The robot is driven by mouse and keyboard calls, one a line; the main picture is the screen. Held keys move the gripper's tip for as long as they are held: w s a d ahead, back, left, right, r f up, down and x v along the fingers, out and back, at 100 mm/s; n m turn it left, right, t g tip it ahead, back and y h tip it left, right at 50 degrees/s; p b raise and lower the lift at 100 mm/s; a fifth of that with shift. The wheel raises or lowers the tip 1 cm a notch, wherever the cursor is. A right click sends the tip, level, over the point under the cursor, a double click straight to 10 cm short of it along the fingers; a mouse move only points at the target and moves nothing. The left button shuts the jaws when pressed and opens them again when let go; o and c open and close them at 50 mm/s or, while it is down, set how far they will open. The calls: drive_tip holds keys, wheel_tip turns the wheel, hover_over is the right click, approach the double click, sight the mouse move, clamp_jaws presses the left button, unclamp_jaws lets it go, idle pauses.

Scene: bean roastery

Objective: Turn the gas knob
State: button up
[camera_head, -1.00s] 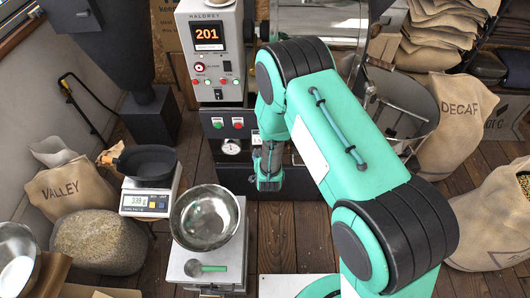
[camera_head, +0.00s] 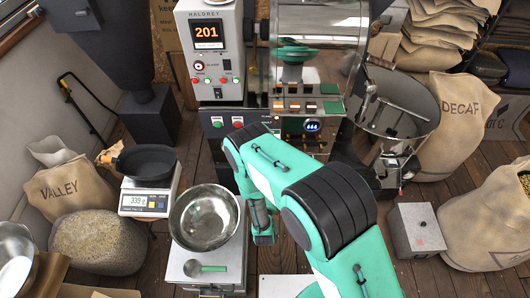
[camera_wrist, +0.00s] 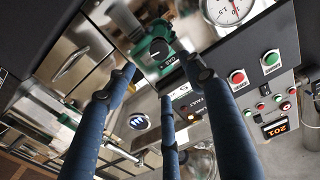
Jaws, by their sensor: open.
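The knob (camera_wrist: 154,52), dark with a pale pointer line and a green surround, sits on the roaster's front panel in the wrist view. A partly readable label is beside it; I take it for the gas knob. My gripper (camera_wrist: 165,84) is open, its dark blue fingers spread and pointing toward the panel around the knob's lower side. Nothing is between the fingers, and I see no contact with the knob. In the head view my arm hides the knob and the fingers.
The roaster's control box (camera_head: 211,45) reads 201. A round gauge (camera_wrist: 227,9) and red and green buttons (camera_wrist: 254,68) are close to the knob. A metal bowl (camera_head: 204,217) stands close left of my wrist.

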idle(0.4)
drive_tip(key=w+b, duration=0.3)
drive_tip(key=w, duration=1)
drive_tip(key=shift+w, duration=0.4)
drive_tip(key=c, duration=1.1)
drive_tip(key=shift+n, duration=0.4)
drive_tip(key=n, duration=0.4)
drive_tip(key=shift+a, duration=0.15)
drive_tip(key=shift+c, duration=0.3)
drive_tip(key=n, duration=0.5)
drive_tip(key=shift+a, duration=0.1)
drive_tip(key=shift+r, duration=0.1)
